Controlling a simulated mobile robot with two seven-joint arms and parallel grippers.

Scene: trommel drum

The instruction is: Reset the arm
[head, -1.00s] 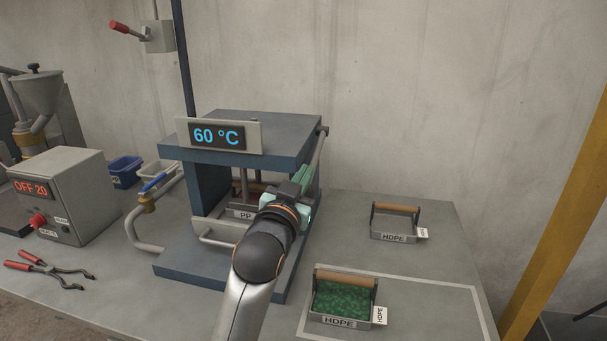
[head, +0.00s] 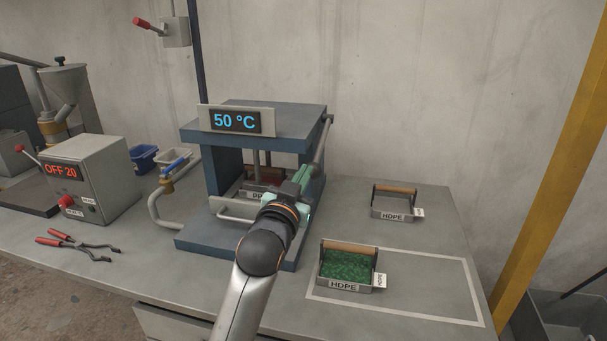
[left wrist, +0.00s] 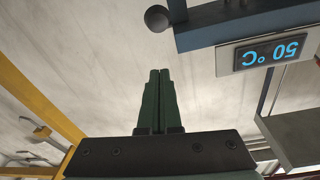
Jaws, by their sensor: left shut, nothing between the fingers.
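My left gripper (head: 300,182) is raised in front of the right side of the blue press (head: 285,118), near the press's side lever (head: 322,150). In the left wrist view its two dark green fingers (left wrist: 158,100) are together with nothing between them. The press display (head: 236,121) reads 50 °C, and it also shows upside down in the left wrist view (left wrist: 271,53). A tray labelled PP sits inside the press, partly hidden behind my gripper. My right gripper is not in view.
An HDPE tray of green granules (head: 347,268) stands inside a marked outline on the bench (head: 420,290). A second HDPE tray (head: 394,203) is behind it. Tongs (head: 82,246) and a control box reading OFF 20 (head: 95,172) are at left. A yellow post (head: 555,170) stands at right.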

